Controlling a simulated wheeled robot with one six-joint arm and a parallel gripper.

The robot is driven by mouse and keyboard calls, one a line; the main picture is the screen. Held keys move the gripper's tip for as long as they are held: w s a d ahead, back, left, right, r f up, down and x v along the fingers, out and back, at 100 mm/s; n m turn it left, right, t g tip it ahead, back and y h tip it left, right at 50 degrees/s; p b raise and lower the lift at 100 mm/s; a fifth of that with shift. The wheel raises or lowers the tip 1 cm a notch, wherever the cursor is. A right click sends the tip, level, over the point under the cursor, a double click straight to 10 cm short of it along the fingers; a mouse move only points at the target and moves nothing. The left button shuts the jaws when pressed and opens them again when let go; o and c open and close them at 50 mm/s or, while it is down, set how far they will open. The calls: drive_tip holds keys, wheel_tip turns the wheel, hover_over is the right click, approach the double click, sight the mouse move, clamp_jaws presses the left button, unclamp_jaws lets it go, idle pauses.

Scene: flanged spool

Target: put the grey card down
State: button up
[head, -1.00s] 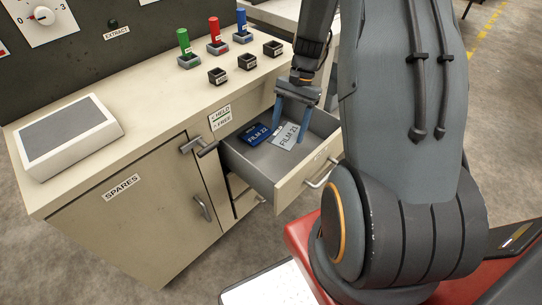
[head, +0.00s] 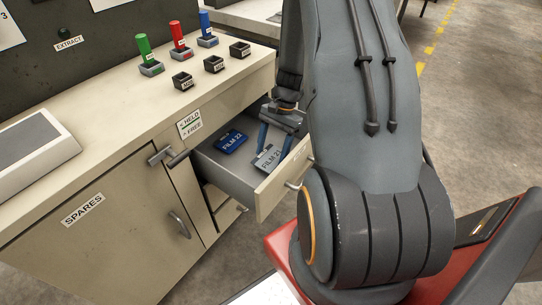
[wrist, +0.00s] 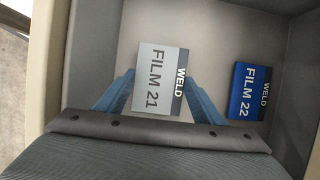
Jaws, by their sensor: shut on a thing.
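The grey card (head: 268,157), marked FILM 21 with a dark WELD strip, is inside the open drawer (head: 262,195). My gripper (head: 273,153) reaches down into the drawer and is shut on the grey card. In the wrist view, the blue fingers press on both sides of the grey card (wrist: 157,80). A blue card (head: 231,141), marked FILM 22, lies on the drawer floor beside it. The blue card shows to the right in the wrist view (wrist: 248,92), with a gap between the two. I cannot tell whether the grey card touches the floor.
The drawer walls stand close around my gripper. A cabinet door marked SPARES (head: 85,210) is left of the drawer. Green (head: 144,50), red (head: 178,38) and blue (head: 205,24) handles and several small dark sockets (head: 214,64) stand on the counter.

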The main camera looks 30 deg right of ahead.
drive_tip(key=shift+f, duration=1)
drive_tip(key=shift+f, duration=0.15)
drive_tip(key=o, duration=1.1)
